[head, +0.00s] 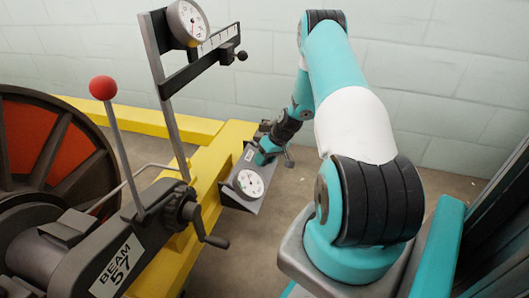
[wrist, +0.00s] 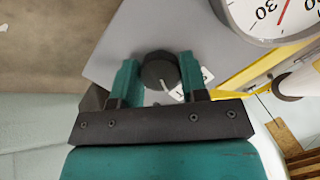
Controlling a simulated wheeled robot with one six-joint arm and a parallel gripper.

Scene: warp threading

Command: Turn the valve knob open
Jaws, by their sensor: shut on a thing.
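The valve knob (wrist: 157,73) is round and black, set on a grey panel (wrist: 125,45) in the wrist view. A pale line, perhaps its mark, shows near its lower edge. My gripper (wrist: 158,78) has one teal finger on each side of the knob and is shut on it. In the head view my gripper (head: 266,152) is at the top of the small tilted panel (head: 226,191), just above the dial gauge. There the knob is hidden by my gripper.
A dial gauge (head: 248,183) sits on the panel beside the knob; it also shows in the wrist view (wrist: 272,14). A yellow beam (head: 212,155) runs behind the panel. A hand crank (head: 205,232) and a red-balled lever (head: 103,88) stand to the left.

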